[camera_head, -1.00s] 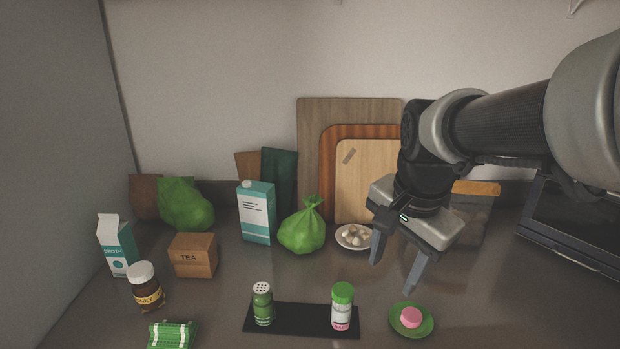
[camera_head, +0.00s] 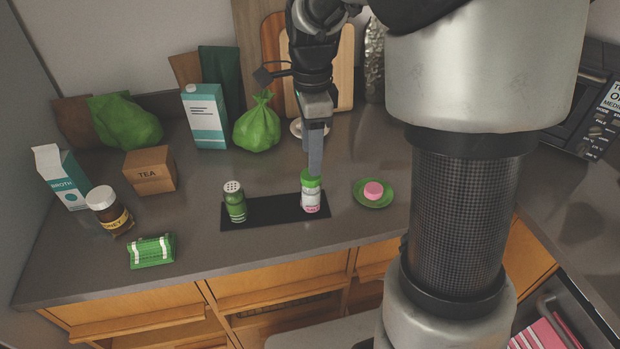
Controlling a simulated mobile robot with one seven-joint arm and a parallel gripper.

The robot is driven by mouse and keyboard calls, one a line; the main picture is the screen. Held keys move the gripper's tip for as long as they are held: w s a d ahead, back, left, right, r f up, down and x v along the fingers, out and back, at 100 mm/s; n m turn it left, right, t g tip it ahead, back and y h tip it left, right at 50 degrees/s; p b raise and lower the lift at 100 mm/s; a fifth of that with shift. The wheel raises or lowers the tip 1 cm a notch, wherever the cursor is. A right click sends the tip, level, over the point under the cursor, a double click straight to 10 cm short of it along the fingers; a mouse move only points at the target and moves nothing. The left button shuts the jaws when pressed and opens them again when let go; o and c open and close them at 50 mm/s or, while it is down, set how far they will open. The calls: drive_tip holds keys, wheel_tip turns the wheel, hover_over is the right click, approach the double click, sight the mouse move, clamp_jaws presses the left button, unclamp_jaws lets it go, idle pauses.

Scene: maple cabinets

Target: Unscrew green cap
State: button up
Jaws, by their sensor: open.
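The green cap (camera_head: 311,181) sits on a small upright jar (camera_head: 311,202) with a white and pink label, at the right part of a black mat (camera_head: 272,212). My gripper (camera_head: 315,168) points down directly behind and over the cap, with its fingers seen edge-on. One finger overlaps the cap's top edge in the picture. The fingers are open; whether they straddle or touch the cap I cannot tell. A green shaker (camera_head: 234,203) with a white holed top stands at the mat's left end. A pink cap (camera_head: 373,190) lies on a green saucer (camera_head: 375,202) to the right.
A green wrapped pack (camera_head: 151,252), a honey jar (camera_head: 109,211), a tea box (camera_head: 151,170) and a broth carton (camera_head: 61,177) stand left. A green bag (camera_head: 257,125) and a teal carton (camera_head: 205,116) stand behind. Counter in front of the mat is clear.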

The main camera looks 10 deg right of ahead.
drive_tip(key=shift+f+b, duration=1.9)
drive_tip(key=shift+f, duration=0.65)
drive_tip(key=c, duration=0.9)
drive_tip(key=n+p, duration=0.1)
drive_tip(key=n, duration=0.1)
drive_tip(key=shift+n, duration=0.4)
drive_tip(key=n, duration=0.3)
drive_tip(key=shift+s+f, duration=0.1)
